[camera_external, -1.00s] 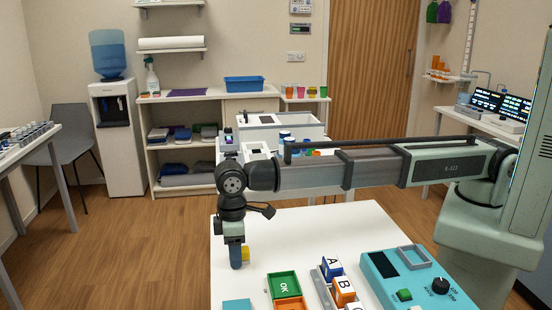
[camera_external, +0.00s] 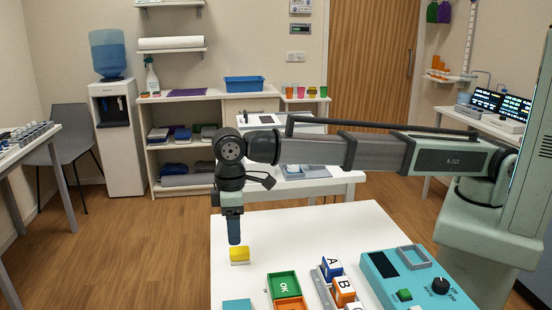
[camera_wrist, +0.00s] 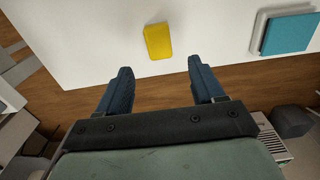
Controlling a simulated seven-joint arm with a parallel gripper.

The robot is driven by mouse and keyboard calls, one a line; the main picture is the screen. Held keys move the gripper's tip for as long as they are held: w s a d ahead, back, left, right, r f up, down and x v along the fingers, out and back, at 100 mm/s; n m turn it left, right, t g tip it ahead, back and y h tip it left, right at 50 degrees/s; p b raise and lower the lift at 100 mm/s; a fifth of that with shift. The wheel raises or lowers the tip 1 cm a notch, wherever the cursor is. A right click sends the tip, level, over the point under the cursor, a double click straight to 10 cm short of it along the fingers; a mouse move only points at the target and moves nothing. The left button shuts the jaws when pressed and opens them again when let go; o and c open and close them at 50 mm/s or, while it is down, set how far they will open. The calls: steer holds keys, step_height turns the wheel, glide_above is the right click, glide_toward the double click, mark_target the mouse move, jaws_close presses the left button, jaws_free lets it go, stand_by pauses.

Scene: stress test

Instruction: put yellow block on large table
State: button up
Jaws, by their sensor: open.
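The yellow block (camera_external: 240,253) rests on the white table (camera_external: 340,228) near its left edge, on what looks like a pale base. It also shows in the wrist view as a yellow rectangle (camera_wrist: 158,41) on the white surface. My gripper (camera_external: 235,242) hangs pointing down, just above and slightly left of the block in the external view. In the wrist view my gripper (camera_wrist: 163,74) has its two dark blue fingers wide apart with nothing between them. The block lies beyond the fingertips, apart from them.
A teal block (camera_external: 237,305) in a pale holder (camera_wrist: 257,32) stands near the yellow block. A green OK tray (camera_external: 283,284), a rack of lettered blocks (camera_external: 333,275) and a teal control box (camera_external: 405,275) stand to the right. The table's back area is clear.

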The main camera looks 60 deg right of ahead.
mark_target(235, 250)
steer(key=shift+r, duration=2.3)
